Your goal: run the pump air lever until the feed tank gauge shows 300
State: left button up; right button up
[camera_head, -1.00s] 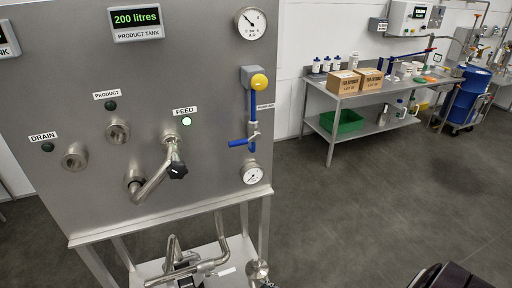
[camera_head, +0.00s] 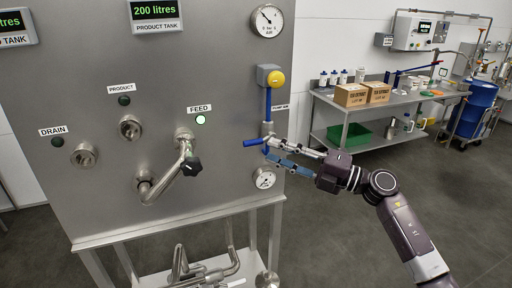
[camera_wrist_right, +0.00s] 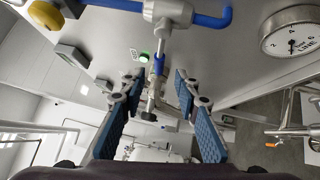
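The pump air lever (camera_head: 254,142) is a blue handle on the panel, pointing left from its valve on the blue air line. My right gripper (camera_head: 270,155) is open at the lever, with its fingers on the lever's right side. In the right wrist view, the blue-padded fingers (camera_wrist_right: 160,92) stand apart, and the lever's blue end (camera_wrist_right: 158,64) shows beyond and between them; contact cannot be told. The product tank display (camera_head: 155,10) reads 200 litres. My left gripper is out of view.
A yellow button (camera_head: 276,79) sits above the lever, and a pressure gauge (camera_head: 264,178) below. The bent steel feed pipe (camera_head: 163,180) with a black knob stands out left of the lever. The FEED lamp (camera_head: 200,119) is lit green. A workbench (camera_head: 395,97) with boxes stands behind right.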

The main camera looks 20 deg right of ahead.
aim_at(251, 143)
jog(key=shift+w+a+r, duration=0.15)
jog(key=shift+a+r, duration=0.1)
jog(key=shift+a, duration=0.05)
jog(key=p+x, duration=0.2)
jog(key=x, duration=0.4)
jog(key=shift+w+a, duration=0.15)
jog(key=shift+w+a+f, duration=0.1)
jog(key=shift+w+a, duration=0.15)
jog(key=shift+c, duration=0.3)
grip_shut()
